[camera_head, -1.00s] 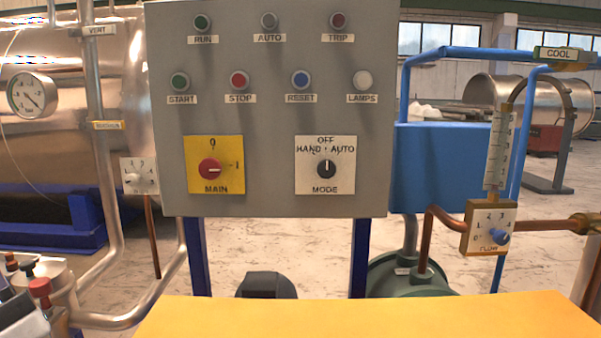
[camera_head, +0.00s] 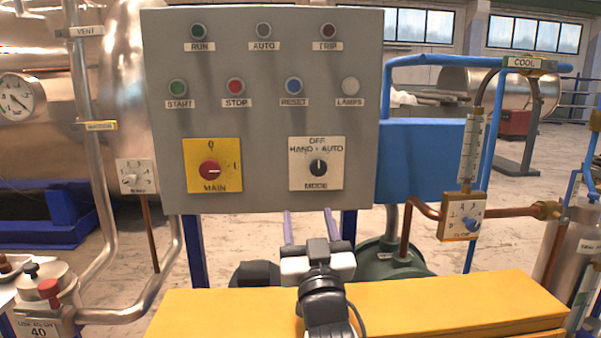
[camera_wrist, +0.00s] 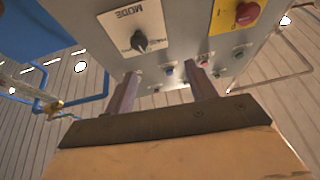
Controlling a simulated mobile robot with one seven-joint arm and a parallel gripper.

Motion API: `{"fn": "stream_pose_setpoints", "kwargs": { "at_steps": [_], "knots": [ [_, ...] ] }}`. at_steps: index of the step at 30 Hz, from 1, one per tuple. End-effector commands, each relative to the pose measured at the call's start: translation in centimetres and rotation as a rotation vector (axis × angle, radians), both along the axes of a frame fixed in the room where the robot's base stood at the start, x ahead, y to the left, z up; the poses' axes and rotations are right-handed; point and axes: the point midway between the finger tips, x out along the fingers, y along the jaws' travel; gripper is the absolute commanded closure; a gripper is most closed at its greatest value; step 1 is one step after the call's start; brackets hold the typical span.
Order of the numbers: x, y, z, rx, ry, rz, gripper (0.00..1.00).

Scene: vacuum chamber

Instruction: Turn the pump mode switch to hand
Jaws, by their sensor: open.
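The pump mode switch (camera_head: 318,167) is a black knob on a white plate marked OFF at the top, HAND at left and AUTO at right. It is low on the right of the grey panel, and its pointer appears to be up at OFF. It also shows upside down in the wrist view (camera_wrist: 139,41). My gripper (camera_head: 308,212) is open and empty, its two fingers apart, pointing up toward the panel's lower edge. It is below the switch and not touching it. In the wrist view, the switch shows beyond the left fingertip of my gripper (camera_wrist: 162,72).
The red main switch (camera_head: 209,169) on a yellow plate is left of the mode switch. Buttons and lamps (camera_head: 235,87) fill the panel above. A yellow surface (camera_head: 420,305) lies below. A blue box (camera_head: 420,160) and flow valve (camera_head: 470,224) stand to the right.

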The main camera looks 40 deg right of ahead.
Motion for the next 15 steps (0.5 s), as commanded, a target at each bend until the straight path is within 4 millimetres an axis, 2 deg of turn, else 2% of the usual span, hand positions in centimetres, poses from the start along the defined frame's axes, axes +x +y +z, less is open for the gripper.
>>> {"fn": "stream_pose_setpoints", "kwargs": {
  "at_steps": [1, 3, 7, 11, 15],
  "knots": [
    [-1.0, -1.5, -0.1, 0.012, 0.012, -0.032, 0.44],
    [-1.9, -2.7, -0.4, 0.025, 0.023, -0.058, 0.44],
    [-2.2, -3.6, -0.4, 0.035, 0.031, -0.074, 0.44],
    [-1.1, -4.3, 0.4, 0.036, 0.032, -0.072, 0.44],
    [1.1, -5.6, 1.6, 0.034, 0.033, -0.072, 0.44]
  ]
}}
